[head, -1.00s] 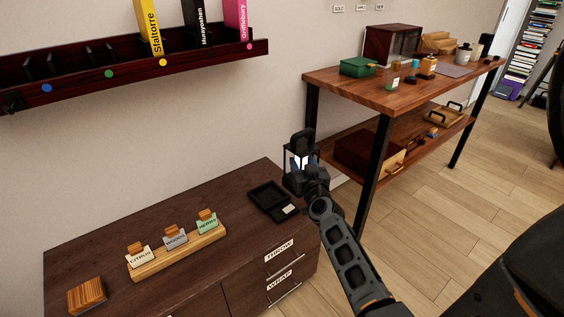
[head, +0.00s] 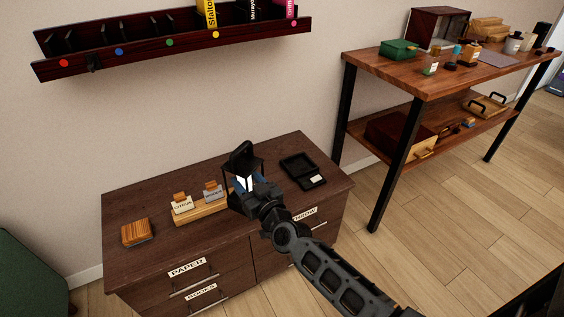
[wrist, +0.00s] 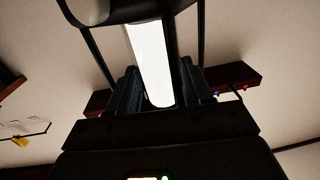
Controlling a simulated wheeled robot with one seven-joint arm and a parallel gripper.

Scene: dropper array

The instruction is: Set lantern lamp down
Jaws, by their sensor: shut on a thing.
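The lantern lamp (head: 242,158) is black-framed with a glowing white tube; the tube also shows large in the wrist view (wrist: 152,65). My gripper (head: 249,190) is shut on the lantern and holds it roughly upright. In the head view the lantern is over the dark dresser (head: 146,208), in front of the right end of the wooden card holder. My gripper hides its lower part, so I cannot tell whether its base touches anything.
The wooden holder (head: 204,213) carries labelled cards. A black tray (head: 294,169) lies on the dresser's right, a striped wooden block (head: 137,232) on its left. A dark wall rack (head: 137,51) hangs above. A wooden worktable (head: 399,84) stands at right.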

